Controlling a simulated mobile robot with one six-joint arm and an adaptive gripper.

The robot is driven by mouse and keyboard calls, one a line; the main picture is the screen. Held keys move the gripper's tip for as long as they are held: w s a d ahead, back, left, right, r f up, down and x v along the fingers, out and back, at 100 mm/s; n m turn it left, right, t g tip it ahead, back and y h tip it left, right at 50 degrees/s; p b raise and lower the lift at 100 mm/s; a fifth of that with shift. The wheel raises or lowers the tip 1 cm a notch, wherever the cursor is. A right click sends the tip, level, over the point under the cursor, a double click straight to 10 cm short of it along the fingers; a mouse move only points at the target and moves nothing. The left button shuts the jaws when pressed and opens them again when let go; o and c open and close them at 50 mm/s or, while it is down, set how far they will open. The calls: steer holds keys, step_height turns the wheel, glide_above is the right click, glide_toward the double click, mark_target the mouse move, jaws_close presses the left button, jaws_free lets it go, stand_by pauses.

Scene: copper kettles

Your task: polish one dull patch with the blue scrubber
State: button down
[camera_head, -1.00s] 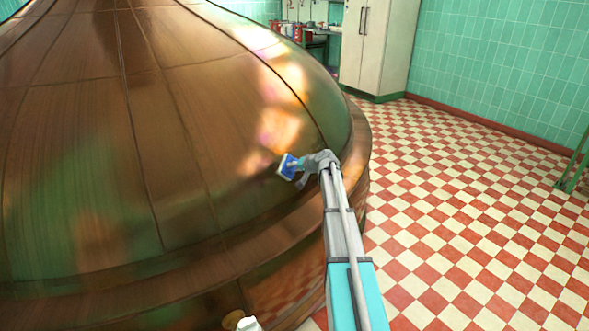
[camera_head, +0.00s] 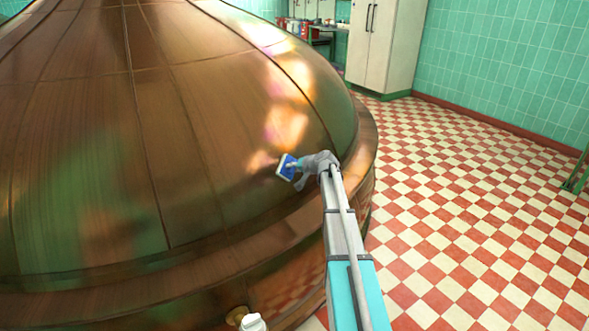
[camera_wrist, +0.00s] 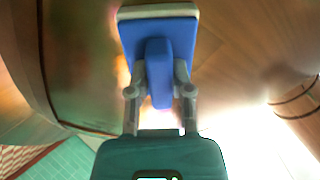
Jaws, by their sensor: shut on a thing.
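The blue scrubber (camera_head: 286,167) is in my gripper (camera_head: 300,165), at the lower right side of the copper kettle's dome (camera_head: 130,120). In the wrist view the scrubber (camera_wrist: 158,45) shows its blue back, its handle and a pale pad edge. My gripper (camera_wrist: 160,92) is shut on the handle, one finger on each side. The pad faces the copper; I cannot tell whether it touches. I cannot tell which of these are dull patches and which are reflections.
The kettle's rounded rim (camera_head: 240,250) runs below the dome, with a small white-topped fitting (camera_head: 252,321) at the bottom. A cream cabinet (camera_head: 384,45) and a bench with cans (camera_head: 300,27) stand at the back.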

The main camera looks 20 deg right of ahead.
mark_target(282, 172)
steer(key=shift+s+a, duration=0.1)
steer(key=shift+a, duration=0.05)
stand_by(0.3)
steer(key=shift+s+a, duration=0.25)
steer(key=shift+a, duration=0.65)
steer(key=shift+s+a, duration=0.25)
steer(key=shift+a, duration=0.6)
steer(key=shift+a, duration=0.15)
steer(key=shift+s+a, duration=0.35)
steer(key=shift+a, duration=0.4)
steer(key=shift+s+a, duration=0.35)
steer(key=shift+a, duration=0.4)
steer(key=shift+s+r, duration=0.1)
steer(key=shift+p+v, duration=1.45)
steer(key=shift+v, duration=1.5)
steer(key=shift+d+r, duration=0.1)
